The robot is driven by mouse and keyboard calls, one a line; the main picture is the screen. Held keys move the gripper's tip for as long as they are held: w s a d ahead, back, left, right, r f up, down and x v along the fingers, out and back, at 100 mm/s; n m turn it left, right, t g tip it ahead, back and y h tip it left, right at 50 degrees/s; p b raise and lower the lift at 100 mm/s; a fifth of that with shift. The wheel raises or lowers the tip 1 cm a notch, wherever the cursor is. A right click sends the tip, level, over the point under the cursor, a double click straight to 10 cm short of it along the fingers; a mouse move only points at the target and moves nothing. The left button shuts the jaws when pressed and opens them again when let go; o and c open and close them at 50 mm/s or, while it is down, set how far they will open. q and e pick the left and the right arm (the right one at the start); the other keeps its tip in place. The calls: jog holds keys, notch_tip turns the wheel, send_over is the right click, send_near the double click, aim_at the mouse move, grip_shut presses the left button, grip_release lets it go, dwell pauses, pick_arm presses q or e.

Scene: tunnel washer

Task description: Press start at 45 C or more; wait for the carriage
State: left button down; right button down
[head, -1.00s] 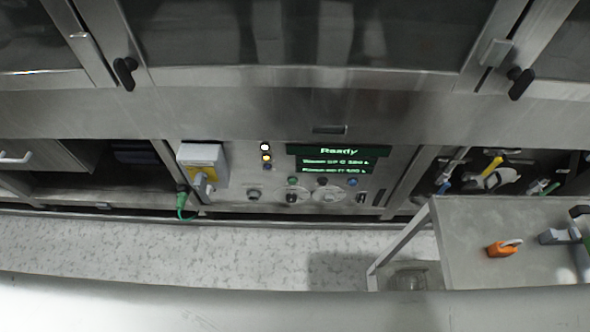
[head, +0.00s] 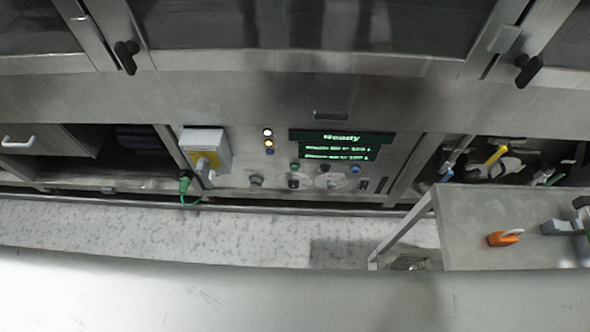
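The washer's control panel (head: 230,182) is low on the steel front. Its display (head: 341,146) reads "Ready" in green, with two smaller lines below that are too blurred to read surely. Below are a green button (head: 294,167), a dark button (head: 326,168), a blue button (head: 355,169) and round dials (head: 329,180). I cannot read which button is start. No carriage can be made out. A grey gripper-like part (head: 570,227) shows at the right edge, but I cannot tell what it is.
A grey-yellow switch box (head: 203,150) with a green plug (head: 185,184) is left of the panel. A steel table (head: 470,235) at the right bears an orange padlock (head: 505,238). Open bays flank the panel. Speckled floor (head: 220,228) lies in front.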

pick_arm(q)
jog(key=shift+a, duration=0.2)
jog(key=shift+a, duration=0.1)
dwell(0.9)
jog(key=shift+a, duration=0.1)
dwell(0.4)
